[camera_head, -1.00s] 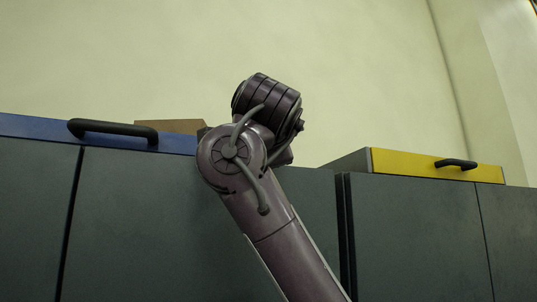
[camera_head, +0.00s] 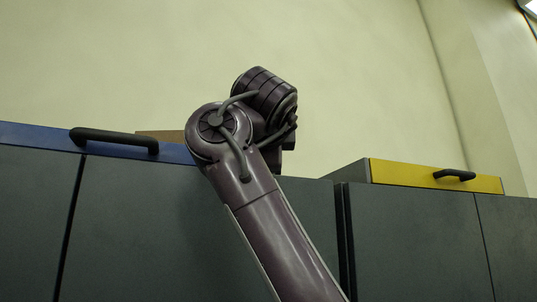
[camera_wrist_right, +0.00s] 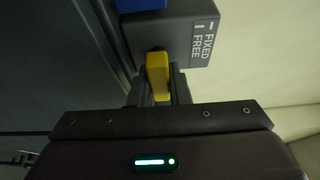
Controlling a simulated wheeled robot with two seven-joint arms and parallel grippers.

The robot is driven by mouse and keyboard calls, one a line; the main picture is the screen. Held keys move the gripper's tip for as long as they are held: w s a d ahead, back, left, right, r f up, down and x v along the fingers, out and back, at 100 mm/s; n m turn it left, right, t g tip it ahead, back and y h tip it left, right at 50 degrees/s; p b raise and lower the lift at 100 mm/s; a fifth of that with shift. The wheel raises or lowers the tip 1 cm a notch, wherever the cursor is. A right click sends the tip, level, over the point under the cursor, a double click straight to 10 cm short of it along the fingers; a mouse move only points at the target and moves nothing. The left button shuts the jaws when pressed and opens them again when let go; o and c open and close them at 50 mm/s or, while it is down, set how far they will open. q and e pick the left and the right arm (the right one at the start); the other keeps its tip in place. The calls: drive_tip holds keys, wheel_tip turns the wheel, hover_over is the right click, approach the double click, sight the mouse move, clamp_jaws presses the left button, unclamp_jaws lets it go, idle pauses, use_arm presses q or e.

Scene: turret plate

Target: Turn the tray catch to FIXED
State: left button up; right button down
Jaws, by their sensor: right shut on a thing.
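In the right wrist view the yellow catch lever (camera_wrist_right: 158,76) extends down the picture from under a grey block (camera_wrist_right: 172,42). The words FIXED and FREE (camera_wrist_right: 203,40) are printed sideways on the block's right part, each with a small white mark. My right gripper (camera_wrist_right: 157,92) is shut on the lever, one dark finger on each side. The lever's pivot is partly hidden, and I cannot tell which mark it matches. In the head view my arm (camera_head: 264,215) rises in front of the cabinets and that gripper is out of sight. My left gripper is not in view.
In the head view a blue-fronted tray (camera_head: 40,135) with a black handle (camera_head: 115,140) lies on the grey cabinets (camera_head: 130,230) at left. A yellow-fronted tray (camera_head: 405,174) lies at right. A brown box (camera_head: 160,135) shows behind. The wall above is clear.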

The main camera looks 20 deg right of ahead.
drive_tip(key=c, duration=1.4)
unclamp_jaws()
drive_tip(key=shift+w, duration=0.1)
drive_tip(key=shift+o, duration=0.2)
drive_tip(key=shift+s+a+f, duration=0.1)
drive_tip(key=shift+s+f, duration=0.05)
drive_tip(key=shift+s, duration=0.05)
drive_tip(key=b+v, duration=0.4)
drive_tip(key=v, duration=0.3)
drive_tip(key=shift+s+b, duration=0.25)
drive_tip(key=shift+b, duration=0.1)
drive_tip(key=shift+w, duration=0.1)
drive_tip(key=shift+a, duration=0.1)
